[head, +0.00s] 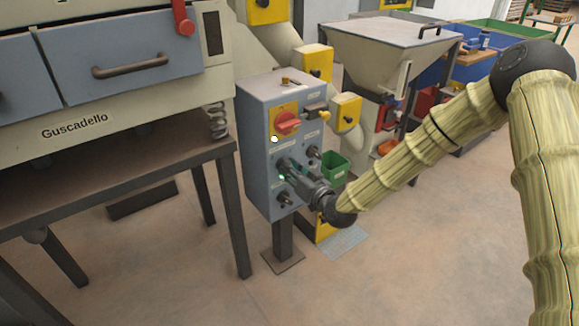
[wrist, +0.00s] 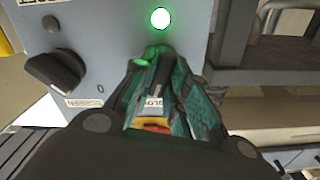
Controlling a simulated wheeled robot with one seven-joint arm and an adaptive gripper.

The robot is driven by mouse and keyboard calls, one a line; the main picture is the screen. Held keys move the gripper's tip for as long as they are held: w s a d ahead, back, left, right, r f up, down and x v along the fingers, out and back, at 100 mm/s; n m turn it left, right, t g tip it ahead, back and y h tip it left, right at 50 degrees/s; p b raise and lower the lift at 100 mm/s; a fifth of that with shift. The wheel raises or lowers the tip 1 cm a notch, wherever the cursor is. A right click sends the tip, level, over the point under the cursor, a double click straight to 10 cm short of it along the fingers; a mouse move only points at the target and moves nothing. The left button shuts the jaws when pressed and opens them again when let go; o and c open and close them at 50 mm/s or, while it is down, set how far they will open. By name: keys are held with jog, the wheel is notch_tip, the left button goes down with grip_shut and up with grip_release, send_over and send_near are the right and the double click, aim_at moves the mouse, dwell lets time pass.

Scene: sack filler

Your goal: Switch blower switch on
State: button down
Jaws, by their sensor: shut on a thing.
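A grey control box (head: 257,150) stands on a post and carries several black rotary knobs. My gripper (head: 287,168) reaches its front from the right and is shut on the left knob of the middle row, taken as the blower switch. In the wrist view my gripper's green-padded fingers (wrist: 160,72) close around that knob, which they mostly hide, so its pointing direction cannot be told. A lit green lamp (wrist: 160,18) sits just beyond the fingertips. A label between the fingers is partly covered.
A red rotary switch on a yellow plate (head: 287,122) sits above. Other black knobs are close by: one to the right (head: 313,152), one below (head: 284,198). The Guscadello machine (head: 110,110) stands left, a hopper (head: 385,45) behind right. Floor in front is clear.

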jog(key=shift+f+m+p, duration=0.1)
jog(key=shift+m+p, duration=0.2)
jog(key=shift+m, duration=2)
jog(key=c, duration=1.4)
grip_release()
jog(key=shift+d, duration=0.1)
jog(key=v, duration=1.2)
